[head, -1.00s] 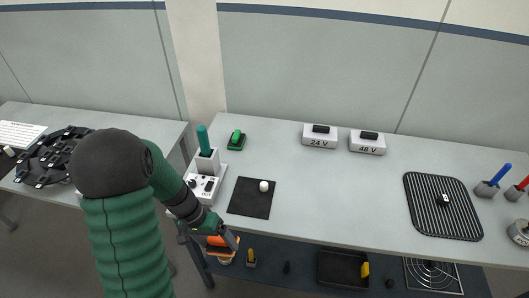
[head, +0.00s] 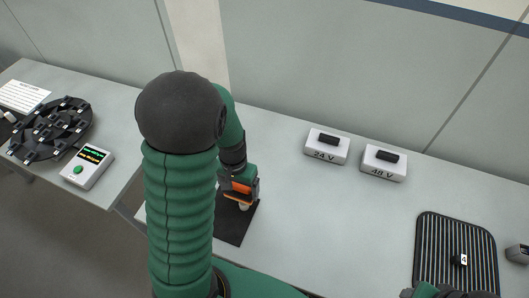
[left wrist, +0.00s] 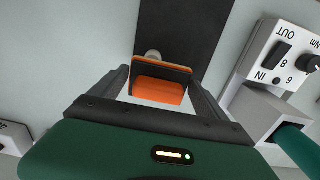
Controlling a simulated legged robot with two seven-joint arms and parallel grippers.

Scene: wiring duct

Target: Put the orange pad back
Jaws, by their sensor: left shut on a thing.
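The orange pad (head: 240,187) is between the fingers of my left gripper (head: 242,196) in the head view. In the left wrist view the orange pad (left wrist: 158,92) shows as a rounded block with a flat plate at its far side, and a finger of my left gripper (left wrist: 160,84) is on each side of it. The gripper is shut on the pad, over the black mat (head: 231,230). A small white knob (left wrist: 152,56) on the mat shows just beyond the pad. Whether the pad touches it I cannot tell. My right gripper (head: 440,291) is only partly in view at the bottom edge.
White boxes marked 24 V (head: 325,147) and 48 V (head: 384,163) stand behind on the bench. A ribbed black mat (head: 455,250) lies at right. A white switch box (left wrist: 278,62) is close beside the gripper. A small display unit (head: 87,166) sits on the left table.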

